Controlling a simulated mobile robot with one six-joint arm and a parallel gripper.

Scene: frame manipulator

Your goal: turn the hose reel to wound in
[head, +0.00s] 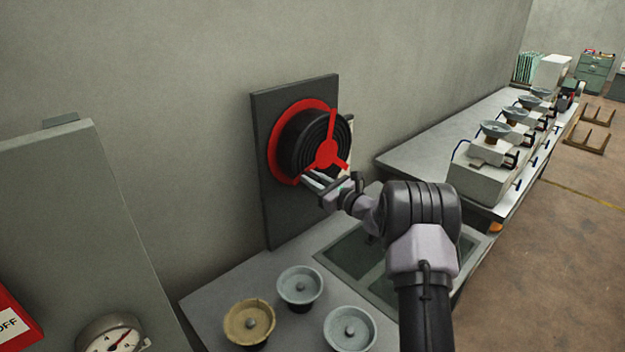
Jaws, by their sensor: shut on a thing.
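The hose reel (318,139) is mounted on a dark upright panel (264,215) against the grey wall. It has a red back disc, a black coiled hose and a red three-armed front piece (327,153). My gripper (309,179) is at the lower edge of the reel, reaching in from the lower right. Its fingers are shut on a part of the reel near the lower-left red arm. The exact spot they hold is partly hidden by the fingers. A small pale patch shows behind the reel at its right side.
Below stands a grey bench (222,296) with several round bowl-like fittings (300,287) and a dark recessed basin (352,262). A long bench at the right carries several machines (483,165). A grey cabinet (60,200) and a gauge (112,335) are at the left.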

